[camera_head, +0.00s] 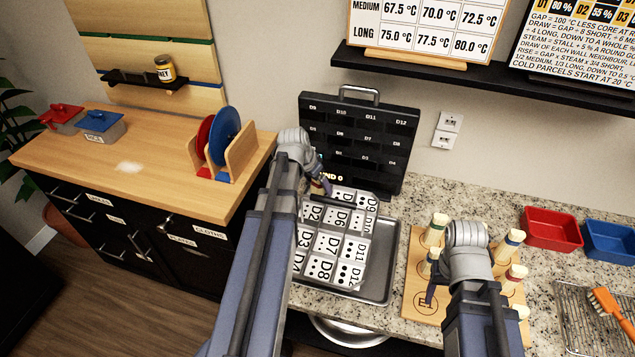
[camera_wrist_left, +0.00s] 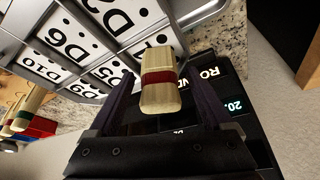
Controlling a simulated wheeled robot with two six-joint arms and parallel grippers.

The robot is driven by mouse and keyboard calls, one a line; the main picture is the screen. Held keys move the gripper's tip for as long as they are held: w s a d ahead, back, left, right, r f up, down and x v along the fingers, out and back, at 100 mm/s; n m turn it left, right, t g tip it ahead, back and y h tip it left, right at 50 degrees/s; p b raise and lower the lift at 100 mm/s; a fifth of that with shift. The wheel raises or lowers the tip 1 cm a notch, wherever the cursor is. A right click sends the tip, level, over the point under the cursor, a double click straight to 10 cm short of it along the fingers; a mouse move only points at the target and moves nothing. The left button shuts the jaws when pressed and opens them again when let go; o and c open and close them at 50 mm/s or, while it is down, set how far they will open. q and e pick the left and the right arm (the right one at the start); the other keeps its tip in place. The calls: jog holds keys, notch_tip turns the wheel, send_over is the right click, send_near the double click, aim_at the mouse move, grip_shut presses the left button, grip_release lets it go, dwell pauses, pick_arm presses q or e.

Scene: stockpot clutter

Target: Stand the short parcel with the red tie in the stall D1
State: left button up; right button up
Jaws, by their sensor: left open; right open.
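The parcel with the red tie (camera_wrist_left: 158,92) is a pale block with a dark red band, in the left wrist view. It is between the fingers of my left gripper (camera_wrist_left: 160,95), which is open with gaps on both sides. It covers the place beside D2 and D5 on the labelled stall rack (camera_wrist_left: 90,72); I cannot tell how deep it sits. In the head view my left gripper (camera_head: 322,184) is over the rack's far left corner (camera_head: 343,245), hiding the D1 label. My right gripper (camera_head: 432,290) is open at the left side of the wooden board (camera_head: 412,270).
Several pale parcels with coloured ties, one green (camera_head: 435,230), stand on the board around my right gripper. A black panel (camera_head: 360,140) stands right behind the rack. Red (camera_head: 552,230) and blue (camera_head: 610,242) bins and a brush (camera_head: 610,312) lie further right.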

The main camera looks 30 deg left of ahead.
pick_arm(q)
jog(key=p+v, duration=1)
jog(key=v, duration=0.2)
jog(key=shift+p, duration=0.4)
